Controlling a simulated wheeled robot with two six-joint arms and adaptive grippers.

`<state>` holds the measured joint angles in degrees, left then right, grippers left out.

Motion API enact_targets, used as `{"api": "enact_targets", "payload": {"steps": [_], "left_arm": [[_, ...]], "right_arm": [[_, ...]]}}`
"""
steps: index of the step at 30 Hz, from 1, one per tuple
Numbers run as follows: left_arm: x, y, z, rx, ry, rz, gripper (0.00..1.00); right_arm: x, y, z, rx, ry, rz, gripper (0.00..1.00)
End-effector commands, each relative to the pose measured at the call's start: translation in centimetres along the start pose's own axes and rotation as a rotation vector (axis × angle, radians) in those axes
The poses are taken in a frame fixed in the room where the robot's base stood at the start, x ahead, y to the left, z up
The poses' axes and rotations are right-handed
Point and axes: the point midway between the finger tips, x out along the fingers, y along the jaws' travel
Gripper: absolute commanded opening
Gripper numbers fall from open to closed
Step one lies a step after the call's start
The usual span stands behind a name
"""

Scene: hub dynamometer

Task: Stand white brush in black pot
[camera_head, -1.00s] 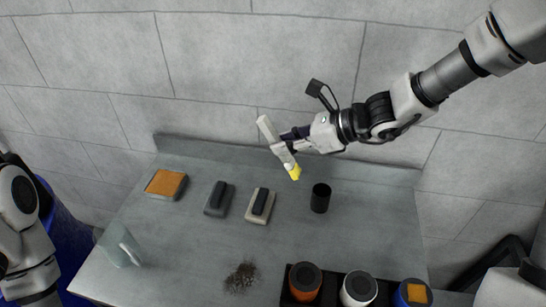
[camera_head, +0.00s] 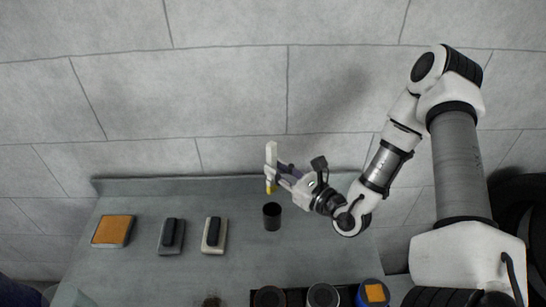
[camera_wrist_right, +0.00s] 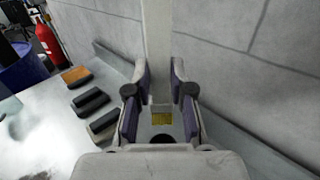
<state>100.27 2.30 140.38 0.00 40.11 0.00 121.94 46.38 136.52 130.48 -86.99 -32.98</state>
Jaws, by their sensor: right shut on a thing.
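The white brush (camera_head: 270,158) has a white handle and a yellow tip, and is held nearly upright with the tip down. My right gripper (camera_head: 277,174) is shut on its handle. In the right wrist view the brush (camera_wrist_right: 158,45) stands between the fingers of the right gripper (camera_wrist_right: 159,95). The black pot (camera_head: 272,217) stands upright on the grey table. The brush's yellow tip is above the pot, near its rim in the picture; whether it is inside cannot be told. In the wrist view the pot's dark opening (camera_wrist_right: 161,138) shows partly beyond the tip. My left gripper is not in view.
An orange-topped block (camera_head: 112,231) and two dark-handled blocks (camera_head: 171,236), (camera_head: 214,235) sit left of the pot. Jars in a black tray (camera_head: 295,297) stand at the front. A wall rises behind the table (camera_head: 240,265). A fire extinguisher (camera_wrist_right: 48,42) shows far left.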

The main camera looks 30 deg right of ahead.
Motion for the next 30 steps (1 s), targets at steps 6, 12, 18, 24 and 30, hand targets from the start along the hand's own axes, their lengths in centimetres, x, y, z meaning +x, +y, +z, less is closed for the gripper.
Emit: {"api": "enact_targets", "payload": {"steps": [6,12,18,24,30], "left_arm": [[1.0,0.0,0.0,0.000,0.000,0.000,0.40],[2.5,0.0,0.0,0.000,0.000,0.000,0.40],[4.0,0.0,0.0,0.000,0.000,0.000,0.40],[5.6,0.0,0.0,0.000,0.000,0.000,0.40],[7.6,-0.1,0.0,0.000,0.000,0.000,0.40]], "right_arm": [[0.1,0.0,-1.2,0.000,-0.005,0.002,0.00],[0.1,0.0,-3.0,0.000,-0.006,0.001,0.00],[0.1,0.0,-5.0,0.000,-0.005,0.002,0.00],[0.1,0.0,-6.9,0.000,-0.006,0.002,0.00],[0.1,0.0,-8.8,0.000,-0.006,0.002,0.00]]}}
